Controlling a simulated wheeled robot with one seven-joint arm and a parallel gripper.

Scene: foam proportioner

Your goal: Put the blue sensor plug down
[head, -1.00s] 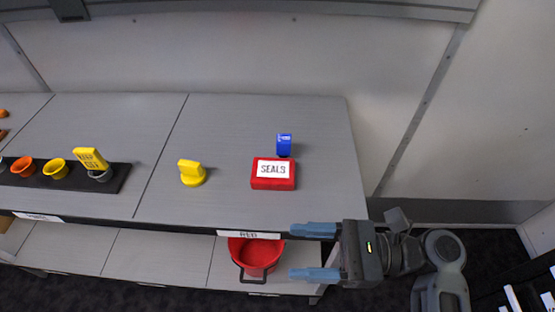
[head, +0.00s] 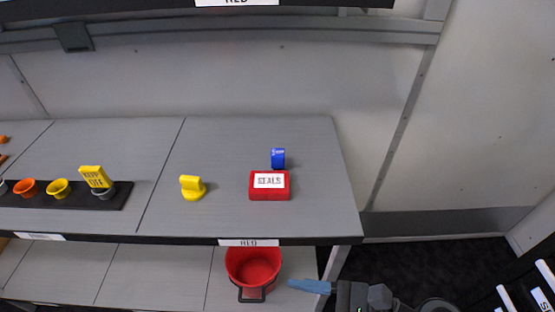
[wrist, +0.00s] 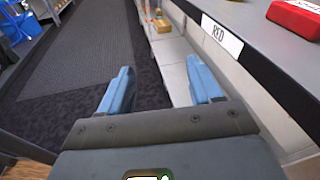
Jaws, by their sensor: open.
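The blue sensor plug (head: 278,158) stands upright on the grey upper shelf, just behind the red SEALS box (head: 270,187). Its lower part is partly hidden by that box. My gripper shows in the wrist view (wrist: 160,90) with its two blue fingers spread apart and nothing between them. In the head view one blue finger (head: 310,286) shows at the bottom edge, below and in front of the shelf, well apart from the plug. The other finger is out of the frame there.
A yellow plug (head: 192,188) stands left of the box. A black strip (head: 120,199) with several cups and a yellow tag (head: 95,176) lies further left. A red bucket (head: 253,268) sits on the lower shelf. The upper shelf's front edge carries a RED label (head: 248,242).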

